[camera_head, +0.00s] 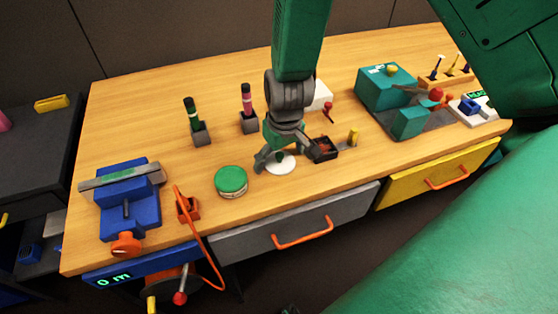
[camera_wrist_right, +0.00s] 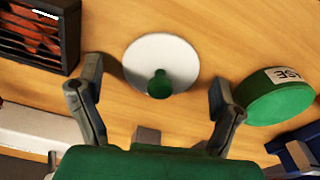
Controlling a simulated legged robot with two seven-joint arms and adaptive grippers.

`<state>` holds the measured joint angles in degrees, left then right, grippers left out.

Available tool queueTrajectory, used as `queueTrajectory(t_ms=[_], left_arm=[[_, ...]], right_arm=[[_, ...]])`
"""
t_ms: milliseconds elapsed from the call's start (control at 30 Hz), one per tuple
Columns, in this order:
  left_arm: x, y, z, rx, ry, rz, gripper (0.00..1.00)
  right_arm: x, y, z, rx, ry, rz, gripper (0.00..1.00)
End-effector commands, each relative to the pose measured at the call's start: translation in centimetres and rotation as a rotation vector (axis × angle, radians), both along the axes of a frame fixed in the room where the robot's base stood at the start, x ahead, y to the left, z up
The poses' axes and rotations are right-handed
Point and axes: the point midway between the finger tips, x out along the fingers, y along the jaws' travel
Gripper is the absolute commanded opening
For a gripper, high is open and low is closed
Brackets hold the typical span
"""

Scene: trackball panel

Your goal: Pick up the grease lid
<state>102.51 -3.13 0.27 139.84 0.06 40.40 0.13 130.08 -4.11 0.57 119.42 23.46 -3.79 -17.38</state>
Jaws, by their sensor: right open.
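A white disc with a green knob (camera_head: 284,168), which looks like the grease lid, lies flat on the wooden table. It also shows in the right wrist view (camera_wrist_right: 178,55), with the knob at its lower edge. My right gripper (camera_head: 287,158) is open above the disc, pointing down. In the wrist view its two fingers (camera_wrist_right: 155,85) stand apart on either side of the knob, with nothing held. A round green tin (camera_head: 231,179) with a partly readable label (camera_wrist_right: 287,76) sits beside the disc. My left gripper is not in view.
A dark tray (camera_head: 323,149) with red items stands close to the right of the gripper. A blue vise (camera_head: 128,205) and an orange-handled item (camera_head: 187,208) are at left. Two holders (camera_head: 200,133) with pens stand behind. Bare table lies between the tin and the holders.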

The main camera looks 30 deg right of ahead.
Motion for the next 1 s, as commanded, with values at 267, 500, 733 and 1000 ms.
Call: queueTrajectory(t_ms=[267,500,733,1000], left_arm=[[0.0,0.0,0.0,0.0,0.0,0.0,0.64],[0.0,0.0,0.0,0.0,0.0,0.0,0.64],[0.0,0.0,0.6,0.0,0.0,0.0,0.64],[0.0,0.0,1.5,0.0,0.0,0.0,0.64]], right_arm=[[0.0,0.0,0.0,0.0,0.001,0.0,0.45],[0.0,0.0,0.1,0.0,0.0,0.0,0.45],[0.1,0.0,3.1,-0.001,-0.004,0.001,0.45],[0.1,0.0,8.3,-0.001,-0.003,0.0,0.45]])
